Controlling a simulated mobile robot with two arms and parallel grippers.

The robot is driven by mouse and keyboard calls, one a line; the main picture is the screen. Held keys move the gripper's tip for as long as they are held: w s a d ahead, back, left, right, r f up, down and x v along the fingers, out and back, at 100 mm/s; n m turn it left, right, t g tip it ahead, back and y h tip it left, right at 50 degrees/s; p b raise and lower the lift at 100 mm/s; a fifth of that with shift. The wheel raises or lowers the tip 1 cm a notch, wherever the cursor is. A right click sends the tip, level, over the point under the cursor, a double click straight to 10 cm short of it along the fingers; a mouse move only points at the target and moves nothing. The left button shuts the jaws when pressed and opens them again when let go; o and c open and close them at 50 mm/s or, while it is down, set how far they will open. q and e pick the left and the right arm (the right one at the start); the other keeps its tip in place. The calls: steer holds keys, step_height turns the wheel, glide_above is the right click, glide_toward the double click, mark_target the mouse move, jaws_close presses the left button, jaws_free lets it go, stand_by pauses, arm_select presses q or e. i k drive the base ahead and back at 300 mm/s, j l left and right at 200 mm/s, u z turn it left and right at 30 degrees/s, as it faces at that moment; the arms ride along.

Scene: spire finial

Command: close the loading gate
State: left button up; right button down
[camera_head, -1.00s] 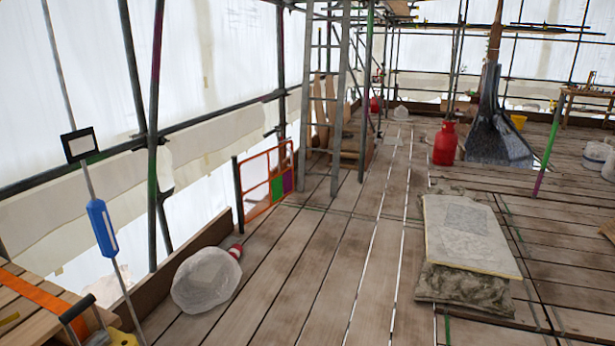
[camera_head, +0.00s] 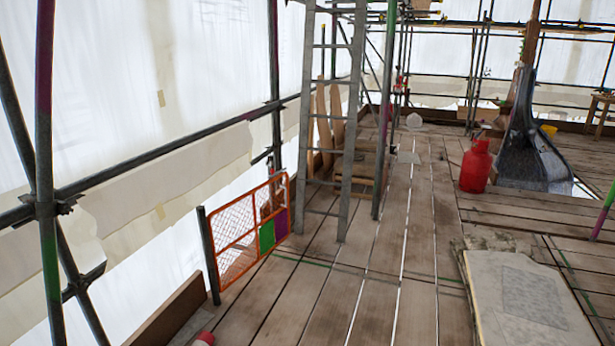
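The loading gate (camera_head: 237,233) is an orange frame with mesh, with a green and a purple panel at its lower right. It stands upright at the left edge of the plank deck. Its near end is beside a dark post (camera_head: 209,255), and its far end reaches toward the scaffold near the ladder. I cannot tell from here whether it is latched or fully across the opening. Neither of my grippers shows in this view.
A metal ladder (camera_head: 353,130) stands on the deck just beyond the gate. A stone slab (camera_head: 520,300) lies at the lower right. A red gas cylinder (camera_head: 476,166) stands farther back. A wooden toe board (camera_head: 170,312) edges the deck at left. The planks between gate and slab are clear.

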mark_target(282, 221)
steer(key=i, duration=2.6)
